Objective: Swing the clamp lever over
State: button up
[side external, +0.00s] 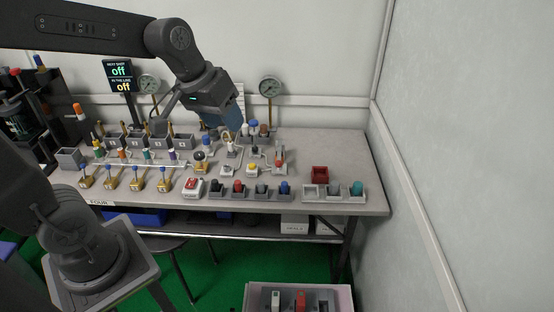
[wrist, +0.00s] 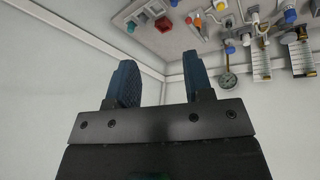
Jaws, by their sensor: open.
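My gripper (side external: 235,124) is above the back middle of the bench, its blue fingers pointing down. In the wrist view its two fingers (wrist: 161,72) stand apart with nothing between them. I cannot tell for certain which small fixture carries the clamp lever. One candidate is the fixture with an upright red-tipped handle (side external: 279,158), right of the gripper. A pale metal fixture (side external: 231,150) stands just under the fingers, partly hidden near them. The lever's position is too small to read.
The bench (side external: 345,150) is crowded with small testers, but its right end is clear. A gauge (side external: 270,88) stands behind, also in the wrist view (wrist: 228,80). A red box (side external: 320,174) sits at the right. A wall (side external: 450,130) bounds the right side.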

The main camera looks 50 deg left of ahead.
jog(key=w+a+f+n, duration=0.3)
jog(key=w+a+f, duration=0.2)
jog(key=w, duration=0.5)
jog(key=n+g+h, duration=0.1)
jog(key=n, duration=0.3)
send_near(277, 161)
jog(key=x, duration=0.9)
jog(key=shift+d+f, duration=0.15)
jog(key=shift+f, duration=0.05)
jog(key=shift+c, duration=0.4)
grip_shut()
